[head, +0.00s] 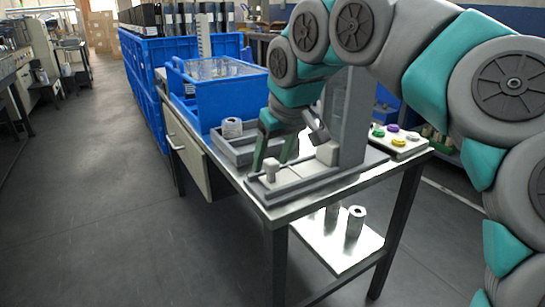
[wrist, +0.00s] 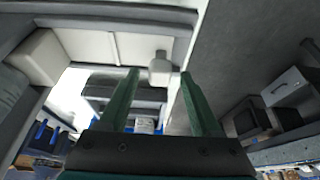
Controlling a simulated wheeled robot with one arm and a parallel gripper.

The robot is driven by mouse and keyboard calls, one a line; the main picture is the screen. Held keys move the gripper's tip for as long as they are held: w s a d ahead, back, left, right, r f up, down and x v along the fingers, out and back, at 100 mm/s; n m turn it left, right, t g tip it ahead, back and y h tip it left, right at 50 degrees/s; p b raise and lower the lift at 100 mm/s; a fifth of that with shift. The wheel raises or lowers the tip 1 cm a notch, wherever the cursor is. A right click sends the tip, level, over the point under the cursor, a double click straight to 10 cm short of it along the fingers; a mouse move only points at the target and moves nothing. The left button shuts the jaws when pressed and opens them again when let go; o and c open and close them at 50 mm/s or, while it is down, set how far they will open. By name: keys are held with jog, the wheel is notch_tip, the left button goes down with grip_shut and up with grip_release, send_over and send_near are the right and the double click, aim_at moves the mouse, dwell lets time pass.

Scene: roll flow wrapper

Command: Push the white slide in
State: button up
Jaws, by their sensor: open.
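The wrapper machine (head: 350,120) stands on the metal table as a grey column on a low base. A pale flat slide with a white knob (head: 270,168) at its left end lies in the base. In the wrist view the white knob (wrist: 160,68) shows between and just past the fingertips, with pale panels (wrist: 95,45) beside it. My gripper (head: 271,164) points down, open, with its green fingers on either side of the knob. It also shows in the wrist view (wrist: 160,73), with nothing held. I cannot tell whether a finger touches the knob.
A white block (head: 327,152) sits by the column. A grey tray (head: 235,147) with a roll (head: 232,127) and a blue crate (head: 215,92) stand behind. A panel with coloured buttons (head: 398,143) is at the right. Rolls (head: 355,222) stand on the lower shelf. The floor at left is clear.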

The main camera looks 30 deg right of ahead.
jog(key=shift+c, duration=0.2)
grip_shut()
dwell(1.1)
